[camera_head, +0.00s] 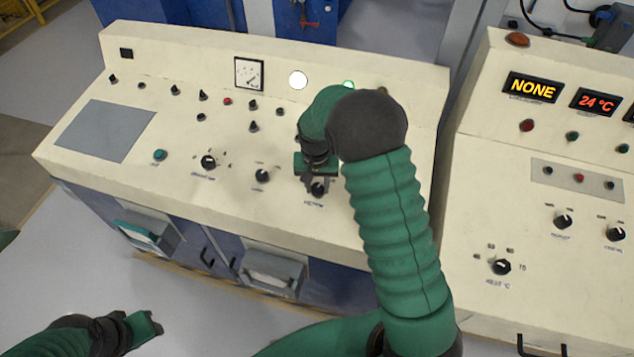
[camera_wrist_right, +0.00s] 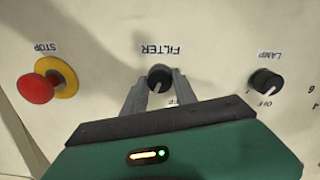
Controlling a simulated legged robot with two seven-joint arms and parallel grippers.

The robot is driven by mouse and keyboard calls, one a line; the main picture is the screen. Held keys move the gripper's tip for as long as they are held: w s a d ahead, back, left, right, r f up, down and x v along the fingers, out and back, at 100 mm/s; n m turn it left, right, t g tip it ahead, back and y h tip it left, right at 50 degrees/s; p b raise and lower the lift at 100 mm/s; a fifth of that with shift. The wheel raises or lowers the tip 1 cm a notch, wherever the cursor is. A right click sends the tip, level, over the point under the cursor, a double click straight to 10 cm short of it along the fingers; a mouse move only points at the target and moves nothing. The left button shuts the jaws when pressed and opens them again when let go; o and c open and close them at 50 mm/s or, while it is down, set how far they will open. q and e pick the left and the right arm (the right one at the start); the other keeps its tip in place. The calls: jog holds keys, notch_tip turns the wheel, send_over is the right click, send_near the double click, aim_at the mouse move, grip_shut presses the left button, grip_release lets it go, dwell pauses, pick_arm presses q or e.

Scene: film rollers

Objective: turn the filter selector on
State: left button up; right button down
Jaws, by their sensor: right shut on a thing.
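The filter selector (camera_wrist_right: 159,73) is a small round black knob under the upside-down FILTER label in the right wrist view. A pale mark on it points towards the bottom of that picture; lettering below it is partly hidden by a finger. My right gripper (camera_wrist_right: 160,84) has its grey fingers on either side of the knob and is shut on it. In the head view the right gripper (camera_head: 317,180) points down at the selector (camera_head: 318,190) on the sloped cream console. My left gripper (camera_head: 153,326) is low at the left, away from the console; its jaw opening is unclear.
The lamp knob (camera_wrist_right: 265,82) and the red stop button (camera_wrist_right: 37,89) flank the selector. In the head view my right arm hides the stop button. A second console (camera_head: 590,180) with displays stands at the right. Handles and boxes protrude from the console's front.

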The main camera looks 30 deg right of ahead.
aim_at(316, 189)
jog(key=shift+m, duration=0.6)
jog(key=c, duration=1)
grip_release()
notch_tip(316, 189, up, 17)
jog(key=shift+s+a+f, duration=0.15)
jog(key=shift+s+a, duration=0.1)
jog(key=shift+a, duration=0.2)
